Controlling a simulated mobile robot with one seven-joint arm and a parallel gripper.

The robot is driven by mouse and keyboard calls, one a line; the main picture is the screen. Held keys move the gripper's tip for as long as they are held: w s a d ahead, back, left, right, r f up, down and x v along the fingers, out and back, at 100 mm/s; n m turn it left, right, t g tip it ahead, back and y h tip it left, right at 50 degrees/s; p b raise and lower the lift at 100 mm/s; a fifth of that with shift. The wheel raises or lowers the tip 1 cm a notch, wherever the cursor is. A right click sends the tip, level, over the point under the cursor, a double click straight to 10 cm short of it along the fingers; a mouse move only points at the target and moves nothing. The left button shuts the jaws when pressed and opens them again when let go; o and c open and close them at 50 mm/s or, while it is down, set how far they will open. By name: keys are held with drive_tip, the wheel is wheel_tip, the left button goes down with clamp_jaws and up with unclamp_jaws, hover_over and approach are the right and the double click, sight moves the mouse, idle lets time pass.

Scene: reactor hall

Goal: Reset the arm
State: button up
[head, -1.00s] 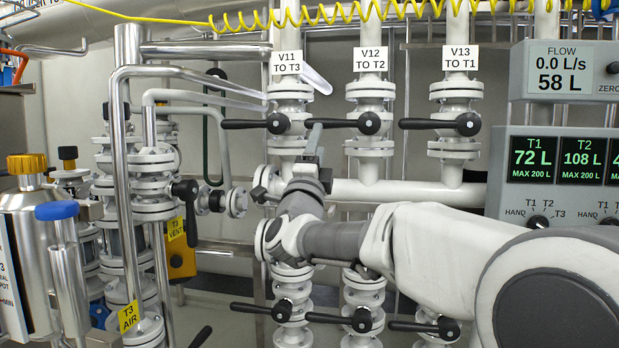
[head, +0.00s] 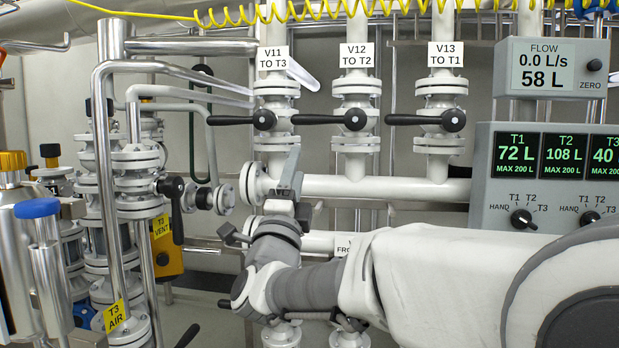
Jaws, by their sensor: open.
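My arm reaches in from the lower right across the front of the white pipework. My gripper (head: 290,178) is at the end of it, in the middle of the view, with its grey fingers pointing up. It is open, and I see nothing held between the fingers. It stands in front of the horizontal white pipe, below the V11 valve handle (head: 236,120). Whether a finger touches the pipe behind cannot be told. My arm hides much of the lower valves.
Valves V12 (head: 355,120) and V13 (head: 452,119) have black handles pointing left. A tank panel (head: 560,178) and a flow meter (head: 548,68) reading 0.0 L/s and 58 L are at right. Bent steel pipes (head: 112,200) and a blue-capped cylinder (head: 38,208) stand at left.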

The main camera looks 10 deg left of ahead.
drive_tip(key=shift+n, duration=0.3)
drive_tip(key=s+d+f+n+g+y, duration=0.4)
drive_tip(key=s+d+f+n+g, duration=0.2)
drive_tip(key=d+f+n+g, duration=0.65)
drive_tip(key=s+d+f+n+g+h, duration=0.1)
drive_tip(key=s+d+f+n+g, duration=0.1)
drive_tip(key=s+d+f, duration=0.4)
drive_tip(key=s+d+f+n+g+h+p, duration=0.15)
drive_tip(key=s+f, duration=0.25)
drive_tip(key=s, duration=0.5)
drive_tip(key=s+d+f+n+g+h+b, duration=0.1)
drive_tip(key=s+d+f+n+g, duration=0.15)
drive_tip(key=s+d+f, duration=0.35)
wheel_tip(320, 180, up, 24)
drive_tip(key=s+a+p, duration=0.1)
drive_tip(key=p, duration=2.2)
drive_tip(key=shift+a+r+g+p, duration=0.15)
drive_tip(key=shift+r+g+p, duration=0.05)
drive_tip(key=shift+g+p, duration=0.15)
drive_tip(key=shift+m, duration=0.25)
